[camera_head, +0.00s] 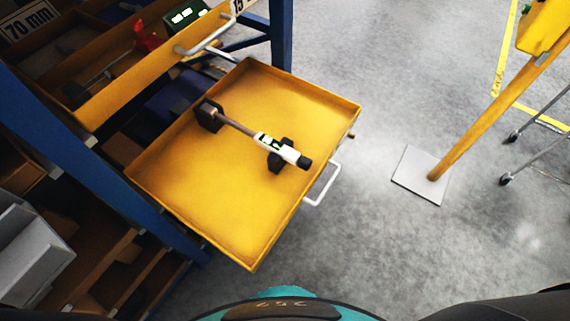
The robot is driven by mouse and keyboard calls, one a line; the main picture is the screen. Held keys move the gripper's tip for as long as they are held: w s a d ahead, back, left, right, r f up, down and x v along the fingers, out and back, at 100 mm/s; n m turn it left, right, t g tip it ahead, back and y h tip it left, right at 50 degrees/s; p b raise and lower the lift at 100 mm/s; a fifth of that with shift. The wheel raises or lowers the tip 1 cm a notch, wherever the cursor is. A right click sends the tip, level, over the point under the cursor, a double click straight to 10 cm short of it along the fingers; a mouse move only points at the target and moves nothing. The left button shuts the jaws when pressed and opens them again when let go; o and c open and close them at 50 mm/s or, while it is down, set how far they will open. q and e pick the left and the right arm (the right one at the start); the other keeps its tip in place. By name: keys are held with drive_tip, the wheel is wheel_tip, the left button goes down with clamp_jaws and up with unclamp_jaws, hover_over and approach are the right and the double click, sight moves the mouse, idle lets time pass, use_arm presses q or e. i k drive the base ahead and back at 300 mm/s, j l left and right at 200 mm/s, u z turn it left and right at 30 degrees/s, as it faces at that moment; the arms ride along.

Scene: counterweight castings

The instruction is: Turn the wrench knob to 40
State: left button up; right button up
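The wrench (240,127) lies across two dark supports in an open yellow drawer tray (215,215). Its metal shaft runs from a black block (209,115) at upper left to a white section with small green-and-dark markings (268,143). A black knob-like end (304,162) sits at its lower right, beyond the second black support (276,162). The scale is too small to read. Neither of my grippers shows in the head view; only part of my teal body is at the bottom edge.
The yellow tray sticks out from a blue-framed shelf rack (281,35) and has a white handle (323,187) on its front. A yellow post (490,112) on a grey floor plate (420,175) stands to the right. Open concrete floor (370,240) lies between tray and post.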

sight(305, 163)
drive_tip(key=l+u, duration=0.1)
drive_tip(key=u, duration=0.35)
drive_tip(key=i+l+u, duration=0.1)
drive_tip(key=u, duration=0.3)
drive_tip(key=l+u, duration=0.15)
drive_tip(key=u, duration=0.3)
drive_tip(key=l+u, duration=0.1)
drive_tip(key=u, duration=0.35)
drive_tip(key=l+u, duration=0.25)
drive_tip(key=l, duration=0.15)
drive_tip(key=k+l+u, duration=0.25)
drive_tip(key=l+u, duration=0.25)
drive_tip(key=l, duration=0.25)
drive_tip(key=k+l+u, duration=0.5)
drive_tip(key=i+l, duration=0.1)
